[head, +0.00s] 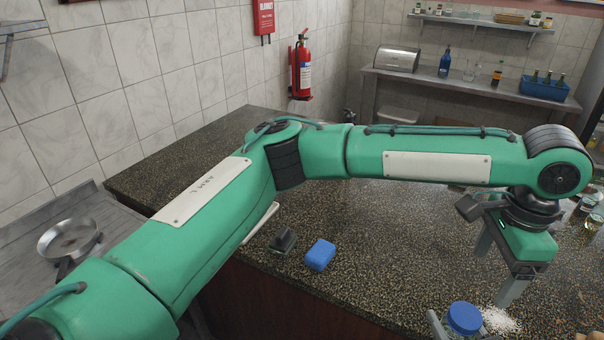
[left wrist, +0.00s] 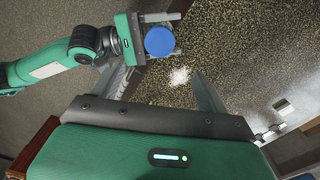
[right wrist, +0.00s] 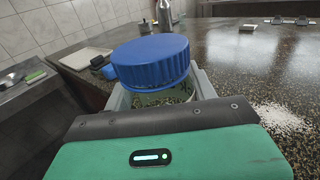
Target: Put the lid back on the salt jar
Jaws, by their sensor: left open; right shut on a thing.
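The salt jar shows as clear glass (right wrist: 165,97) in the right wrist view, with the blue ridged lid (right wrist: 151,60) sitting over its top. The lid also shows in the head view (head: 464,318) and from above in the left wrist view (left wrist: 160,41). I cannot tell whether the lid is fully seated. My right gripper (head: 438,323) is shut around the jar below the lid, near the counter's front edge. My left gripper (head: 498,277) is open and empty, above and to the right of the lid, pointing down.
White salt (head: 499,320) is spilled on the dark speckled counter (head: 385,260) beside the jar. A blue sponge (head: 320,255) and a dark object (head: 284,240) lie further left. Small glass jars (head: 593,221) stand at the right edge. My left arm crosses the head view.

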